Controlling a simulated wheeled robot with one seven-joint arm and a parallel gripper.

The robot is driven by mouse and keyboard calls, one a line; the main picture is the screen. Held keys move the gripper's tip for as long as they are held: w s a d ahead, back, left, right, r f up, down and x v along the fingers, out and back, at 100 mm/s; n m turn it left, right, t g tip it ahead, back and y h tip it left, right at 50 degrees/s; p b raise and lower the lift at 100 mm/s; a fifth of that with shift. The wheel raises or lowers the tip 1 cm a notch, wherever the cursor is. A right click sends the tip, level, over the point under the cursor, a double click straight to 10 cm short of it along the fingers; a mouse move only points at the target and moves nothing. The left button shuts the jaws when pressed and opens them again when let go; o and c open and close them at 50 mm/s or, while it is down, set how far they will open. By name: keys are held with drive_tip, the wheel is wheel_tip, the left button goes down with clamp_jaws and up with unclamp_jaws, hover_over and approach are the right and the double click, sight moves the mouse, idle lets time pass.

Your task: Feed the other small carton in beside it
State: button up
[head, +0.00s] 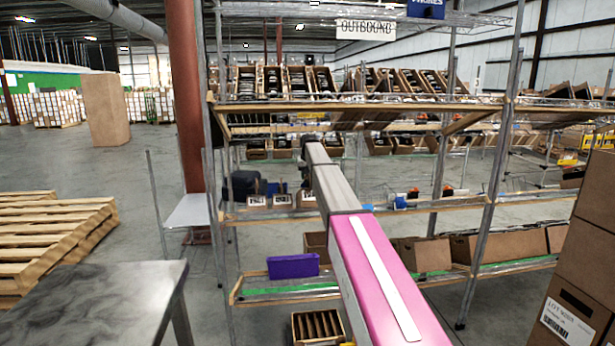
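My gripper (306,146) is a small dark shape at the far end of my arm, in front of the shelf rack. Its fingers are too small and hidden to tell whether they are open or shut, or whether they hold anything. Several tilted cartons (272,82) stand in a row on the rack's upper shelf, above my gripper. Small labelled cartons (257,200) stand on the middle shelf, below my gripper; another (282,200) stands beside the first. I cannot tell which is the small carton of the task. My arm hides part of the shelves.
A purple bin (293,266) sits on the lowest shelf. A slotted wooden crate (317,326) is at the bottom. A grey table (85,300) and wooden pallets (50,235) are at left; stacked brown cartons (585,250) are close at right. Upright metal posts (492,180) frame the rack.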

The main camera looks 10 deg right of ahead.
drive_tip(key=v, duration=1)
drive_tip(key=shift+s+r, duration=0.15)
drive_tip(key=shift+r, duration=0.25)
